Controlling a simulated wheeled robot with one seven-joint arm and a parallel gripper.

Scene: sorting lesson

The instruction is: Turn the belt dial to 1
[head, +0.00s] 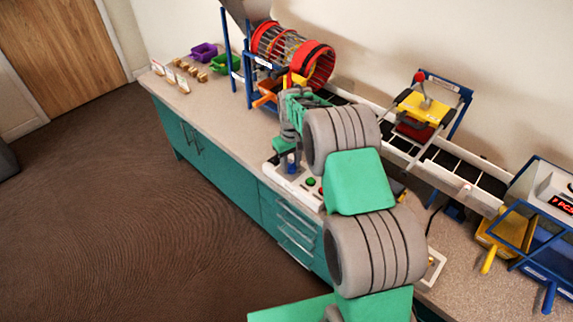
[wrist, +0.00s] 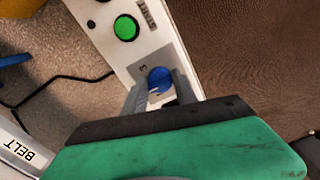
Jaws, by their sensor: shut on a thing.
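The belt dial is a blue round knob (wrist: 159,79) on a grey plate of the white control panel (wrist: 125,45) in the wrist view. My gripper (wrist: 160,92) is over the dial, with one grey finger on each side of it, shut on it. A digit, seemingly a 3, shows on the plate beside the dial; the other marks are hidden by the fingers. In the head view my gripper (head: 290,165) reaches down to the panel (head: 296,185) at the counter's front edge; the dial is mostly hidden there.
A green START button (wrist: 126,28) sits beside the dial on the panel. A conveyor belt (head: 455,172) runs behind my arm, with a red and yellow press (head: 420,108) over it. A drum (head: 290,50) and purple (head: 203,52) and green bins (head: 224,63) stand at the back left.

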